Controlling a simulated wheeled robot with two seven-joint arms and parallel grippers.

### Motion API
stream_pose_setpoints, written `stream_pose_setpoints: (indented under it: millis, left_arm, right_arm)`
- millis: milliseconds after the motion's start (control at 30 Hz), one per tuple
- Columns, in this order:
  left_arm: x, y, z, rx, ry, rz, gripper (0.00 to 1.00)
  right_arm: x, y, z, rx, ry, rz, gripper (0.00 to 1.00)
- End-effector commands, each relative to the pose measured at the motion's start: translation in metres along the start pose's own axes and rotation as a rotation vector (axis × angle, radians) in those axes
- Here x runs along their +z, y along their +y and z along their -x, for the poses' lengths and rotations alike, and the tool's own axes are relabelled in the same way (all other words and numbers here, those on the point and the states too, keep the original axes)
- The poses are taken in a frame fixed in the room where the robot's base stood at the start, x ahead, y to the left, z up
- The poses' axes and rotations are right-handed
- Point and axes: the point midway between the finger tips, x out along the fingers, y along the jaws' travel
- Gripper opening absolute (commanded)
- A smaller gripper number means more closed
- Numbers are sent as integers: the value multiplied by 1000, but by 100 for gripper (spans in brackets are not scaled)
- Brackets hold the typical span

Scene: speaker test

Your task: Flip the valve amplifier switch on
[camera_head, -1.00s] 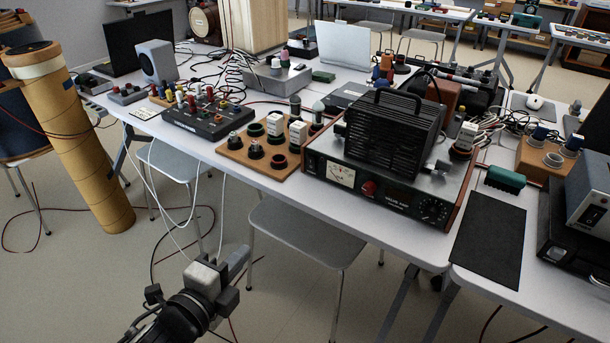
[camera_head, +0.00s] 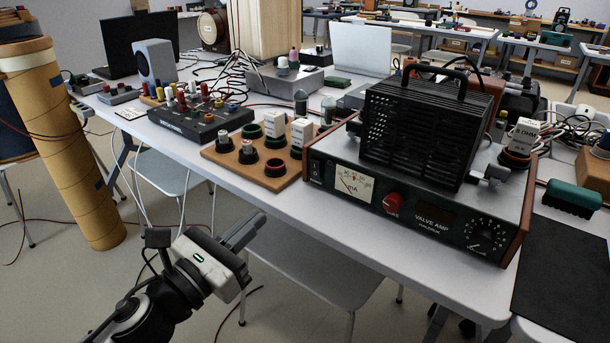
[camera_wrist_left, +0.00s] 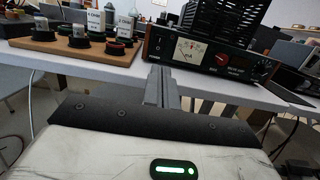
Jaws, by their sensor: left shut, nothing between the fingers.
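The valve amplifier (camera_head: 410,215) stands on the front edge of the white table, right of centre in the head view. Its front panel has a rocker switch (camera_head: 316,171) at the left end, then a mA meter (camera_head: 352,184), a red knob (camera_head: 393,204) and a dial. The switch's position is too small to tell. My left gripper (camera_head: 256,226) is shut and empty, in front of the table and left of the amplifier, below the panel. In the left wrist view its fingers (camera_wrist_left: 161,85) point toward the amplifier (camera_wrist_left: 210,58). My right gripper is not in view.
A wooden board with round sockets (camera_head: 230,158) lies just left of the amplifier, and a black panel with coloured knobs (camera_head: 200,122) lies farther left. Grey chairs (camera_head: 310,265) stand under the table. A green brush (camera_head: 572,199) lies at right. Free floor shows at lower left.

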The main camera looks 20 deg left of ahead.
Motion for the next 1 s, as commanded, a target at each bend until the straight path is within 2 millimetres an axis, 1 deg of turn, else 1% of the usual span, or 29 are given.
stream_pose_setpoints:
  millis: [133, 267, 533, 733, 900, 1000]
  left_arm:
    - [1, 0, -9, 0, -3, 0, 0]
    - [3, 0, -27, -1, -4, -2, 0]
    - [3, 1, -80, 1, -4, 0, 0]
    - [1, 0, -116, 1, -3, 2, 0]
    - [0, 0, -134, 1, 0, 3, 0]
    - [0, 0, -139, 1, 0, 1, 0]
  right_arm:
    - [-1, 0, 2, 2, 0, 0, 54]
    - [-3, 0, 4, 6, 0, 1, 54]
    - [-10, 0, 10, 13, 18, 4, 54]
    - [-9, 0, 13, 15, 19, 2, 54]
    - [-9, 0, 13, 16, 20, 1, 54]
    - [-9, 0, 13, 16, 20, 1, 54]
